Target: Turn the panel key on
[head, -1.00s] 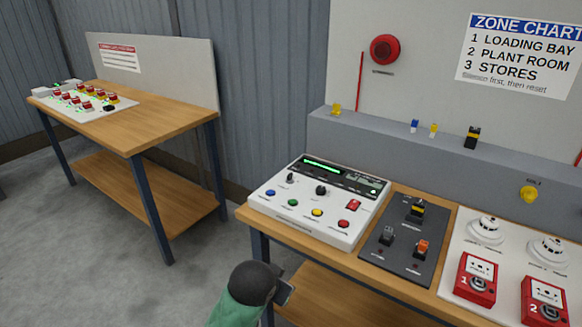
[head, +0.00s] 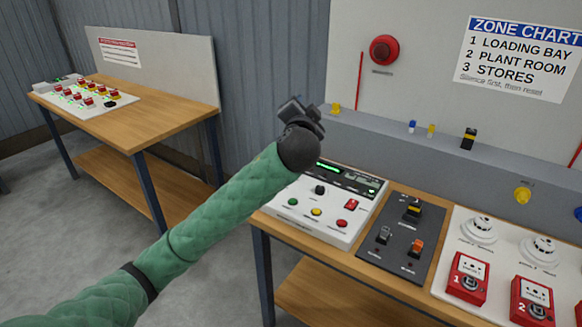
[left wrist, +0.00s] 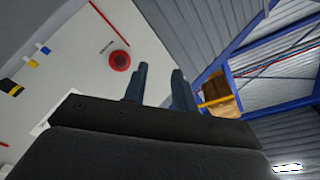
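The white control panel (head: 330,222) stands on the near bench, with a lit green display (head: 329,168), a black knob (head: 320,190), coloured buttons and a red switch (head: 351,204). I cannot tell which small control is the key; the panel's upper left part is hidden behind my left arm. My left gripper (head: 302,112) is raised above and behind the panel's left side, touching nothing. In the left wrist view its two fingers (left wrist: 159,86) stand apart with nothing between them. My right gripper is not in view.
A dark switch plate (head: 402,238) lies right of the panel, then a white board with detectors and red call points (head: 467,278). A grey ledge (head: 375,139) runs behind. A red bell (head: 384,49) hangs on the wall. Another bench (head: 150,115) stands at left.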

